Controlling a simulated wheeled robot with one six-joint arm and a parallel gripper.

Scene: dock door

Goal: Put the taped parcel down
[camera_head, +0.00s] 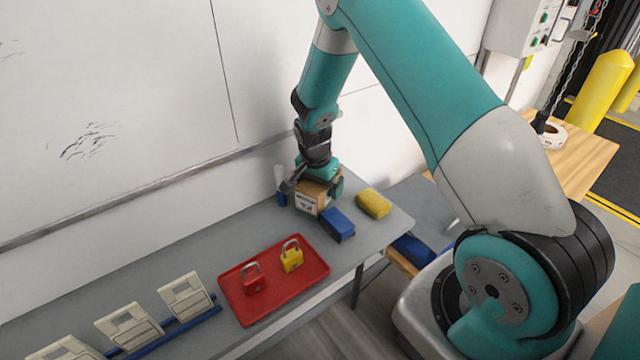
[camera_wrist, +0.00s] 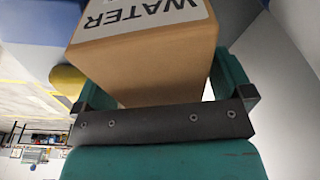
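The parcel, a brown cardboard box (camera_head: 307,203) with a white label, is at the far end of the grey bench (camera_head: 232,232). The wrist view shows the box (camera_wrist: 150,65) close up, with "WATER" on its label. My gripper (camera_head: 318,185) points down over it, and its fingers (camera_wrist: 165,95) are on both sides of the box, shut on it. I cannot tell whether the box's underside touches the bench. Tape on it cannot be made out.
A blue block (camera_head: 338,225) and a yellow block (camera_head: 373,204) lie right of the parcel. A white-topped blue item (camera_head: 281,184) stands behind it. A red tray (camera_head: 233,300) holds red and yellow padlocks. Bare bench lies between tray and wall.

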